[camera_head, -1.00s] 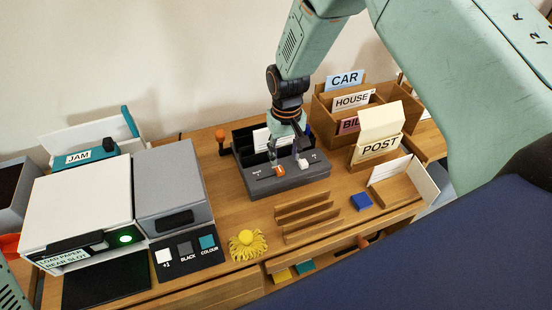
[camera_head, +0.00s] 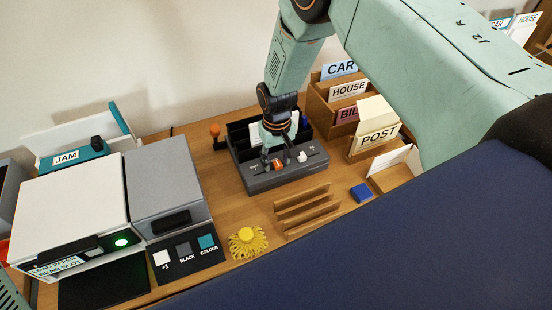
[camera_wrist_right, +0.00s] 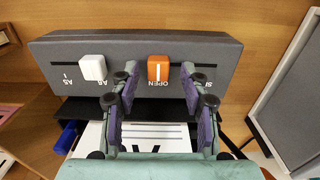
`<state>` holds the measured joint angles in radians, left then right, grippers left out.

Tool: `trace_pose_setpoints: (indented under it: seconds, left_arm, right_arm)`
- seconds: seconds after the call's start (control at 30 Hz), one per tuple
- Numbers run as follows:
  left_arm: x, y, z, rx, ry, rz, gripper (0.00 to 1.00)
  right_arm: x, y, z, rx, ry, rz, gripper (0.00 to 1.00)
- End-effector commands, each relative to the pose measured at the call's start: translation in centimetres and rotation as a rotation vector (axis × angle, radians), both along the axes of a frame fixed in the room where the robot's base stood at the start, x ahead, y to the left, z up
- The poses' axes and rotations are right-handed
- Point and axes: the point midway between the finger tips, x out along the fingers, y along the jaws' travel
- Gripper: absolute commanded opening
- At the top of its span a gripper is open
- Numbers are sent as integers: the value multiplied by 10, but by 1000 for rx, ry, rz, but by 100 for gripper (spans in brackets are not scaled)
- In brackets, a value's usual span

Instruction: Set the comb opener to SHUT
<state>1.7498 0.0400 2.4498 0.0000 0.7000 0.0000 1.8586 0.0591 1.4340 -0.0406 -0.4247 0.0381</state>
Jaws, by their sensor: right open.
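The comb opener is a dark grey box (camera_head: 290,178) on the desk; it fills the top of the right wrist view (camera_wrist_right: 120,48). It carries an orange slider (camera_wrist_right: 158,68) and a white slider (camera_wrist_right: 93,68) in a slot. In that upside-down view, the orange slider stands by the word OPEN; a partly hidden label (camera_wrist_right: 207,78) lies to its right. My right gripper (camera_wrist_right: 158,76) is open, with its fingertips on either side of the orange slider and gaps showing. In the head view my right gripper (camera_head: 272,160) hangs over the box. My left gripper is not in view.
A black tray with papers (camera_head: 240,132) stands behind the box. A printer (camera_head: 75,205) with a grey unit (camera_head: 165,180) stands left. The POST sorter (camera_head: 376,138) stands right.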

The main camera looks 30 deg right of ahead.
Motion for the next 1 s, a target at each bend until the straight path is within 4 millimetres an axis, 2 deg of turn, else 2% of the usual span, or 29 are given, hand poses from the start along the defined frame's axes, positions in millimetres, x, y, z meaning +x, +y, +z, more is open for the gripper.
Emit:
trace_pose_setpoints:
  seconds: [0.33, 0.87, 1.0]
  left_arm:
    - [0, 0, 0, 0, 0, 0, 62]
    - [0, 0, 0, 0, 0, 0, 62]
    - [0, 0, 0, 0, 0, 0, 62]
  right_arm:
    - [2, 0, -5, 0, -1, 1, 45]
    - [2, 0, -5, 0, 1, 1, 0]
    - [2, 0, -4, 0, 3, 0, 0]
